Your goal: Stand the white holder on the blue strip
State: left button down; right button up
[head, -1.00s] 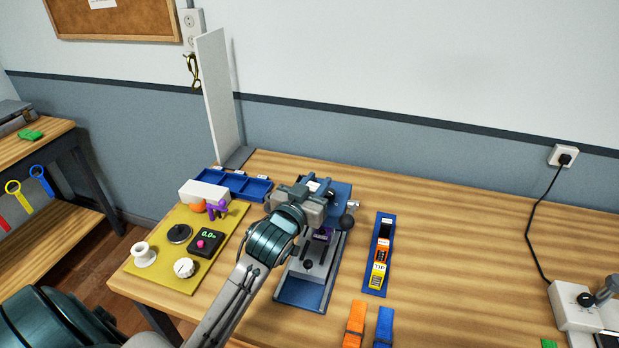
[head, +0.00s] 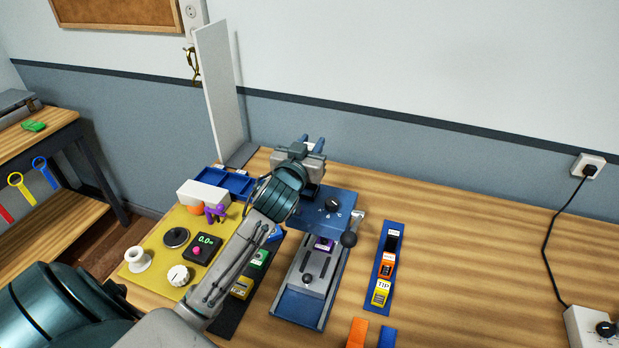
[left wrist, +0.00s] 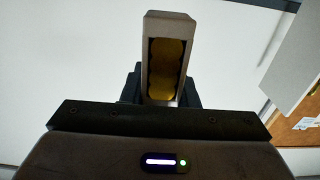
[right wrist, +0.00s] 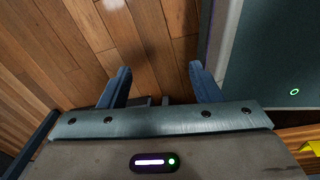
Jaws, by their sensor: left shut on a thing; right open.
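My left gripper (head: 312,145) is shut on the white holder (head: 309,147), seen in the head view as a small pale patch between the fingers, beyond the blue machine base. In the left wrist view the holder (left wrist: 164,19) is a pale open box with a yellowish inside. The blue strip (head: 395,228) lies on the table to the right of my left gripper. It carries a black holder, an orange holder (head: 388,265) and a yellow holder (head: 381,293). My right gripper (right wrist: 162,85) is open and empty above a wooden floor; the head view does not show it.
A grey and blue machine (head: 310,270) with a lever stands left of the strip. A black strip (head: 232,318) with several holders and a yellow mat (head: 150,268) lie further left. A white upright panel (head: 218,95) stands behind.

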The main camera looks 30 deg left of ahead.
pick_arm(q)
notch_tip(320, 180, down, 2)
jog(key=shift+s+f, duration=0.1)
notch_tip(320, 180, down, 4)
jog(key=shift+f+p, duration=0.15)
jog(key=shift+p, duration=0.5)
jog(key=shift+f, duration=0.15)
jog(key=c, duration=1.1)
grip_release()
pick_arm(e)
jog(key=shift+w+a+r, duration=0.25)
jog(key=shift+w+r, duration=0.2)
jog(key=shift+r, duration=0.3)
